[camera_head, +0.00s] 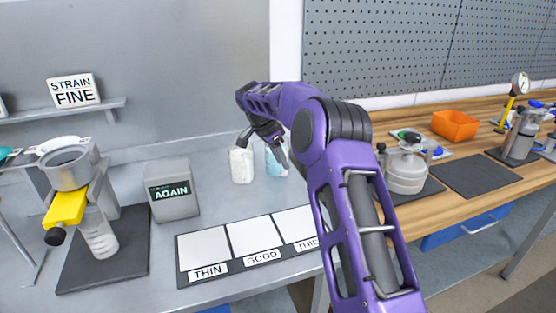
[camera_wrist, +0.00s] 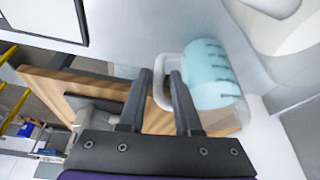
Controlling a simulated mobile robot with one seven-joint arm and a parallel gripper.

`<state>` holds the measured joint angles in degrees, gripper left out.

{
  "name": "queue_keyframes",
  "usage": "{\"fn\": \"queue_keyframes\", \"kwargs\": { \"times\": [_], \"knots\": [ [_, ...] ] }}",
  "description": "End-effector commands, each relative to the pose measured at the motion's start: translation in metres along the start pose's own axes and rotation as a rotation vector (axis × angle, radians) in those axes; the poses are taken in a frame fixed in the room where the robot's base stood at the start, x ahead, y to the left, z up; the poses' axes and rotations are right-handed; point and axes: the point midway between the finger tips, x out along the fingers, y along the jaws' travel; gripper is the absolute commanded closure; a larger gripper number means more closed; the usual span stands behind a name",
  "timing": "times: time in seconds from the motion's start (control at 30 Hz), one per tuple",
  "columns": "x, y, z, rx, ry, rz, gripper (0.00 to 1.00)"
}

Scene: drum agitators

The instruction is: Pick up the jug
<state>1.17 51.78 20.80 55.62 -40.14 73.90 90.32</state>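The jug (camera_wrist: 207,75) is clear, with pale blue contents, dark level marks and a looped handle (camera_wrist: 160,92). In the wrist view it lies just beyond and to the right of the fingertips. In the head view the jug (camera_head: 277,160) stands on the grey bench, partly hidden by my arm. My gripper (camera_wrist: 161,75) is open, with the handle's outer bar showing between its two dark fingers and a gap visible. I cannot tell whether either finger touches it. In the head view my gripper (camera_head: 272,142) is just at the jug, small and partly hidden.
A white container (camera_head: 242,166) stands close left of the jug. A grey AGAIN box (camera_head: 172,192) and a mat with THIN and GOOD cards (camera_head: 252,236) are nearer. A strainer stand (camera_head: 80,200) is at left. A wooden bench (camera_head: 470,153) with an orange bin (camera_head: 455,125) is at right.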

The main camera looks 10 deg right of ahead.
Motion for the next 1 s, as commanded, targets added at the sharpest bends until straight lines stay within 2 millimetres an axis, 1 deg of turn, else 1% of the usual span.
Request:
{"fn": "queue_keyframes", "kwargs": {
  "times": [0.03,0.1,0.23,0.37,0.57,0.6,0.73,0.77,1.0],
  "knots": [
    [0.009,0.001,0.001,0.000,-0.003,0.003,0.68],
    [0.021,0.002,0.000,0.000,-0.003,0.005,0.68],
    [0.038,0.002,0.001,0.000,-0.003,0.003,0.68],
    [0.045,0.001,0.001,-0.001,-0.001,0.001,0.68],
    [0.045,0.001,0.001,-0.001,-0.001,0.001,0.68],
    [0.045,0.001,0.001,-0.001,-0.001,0.001,0.75],
    [0.045,0.001,0.001,-0.001,-0.001,0.001,0.98],
    [0.045,0.001,0.001,-0.001,-0.001,0.001,1.00],
    [0.045,0.001,0.001,-0.001,-0.001,0.001,1.00]
  ]
}}
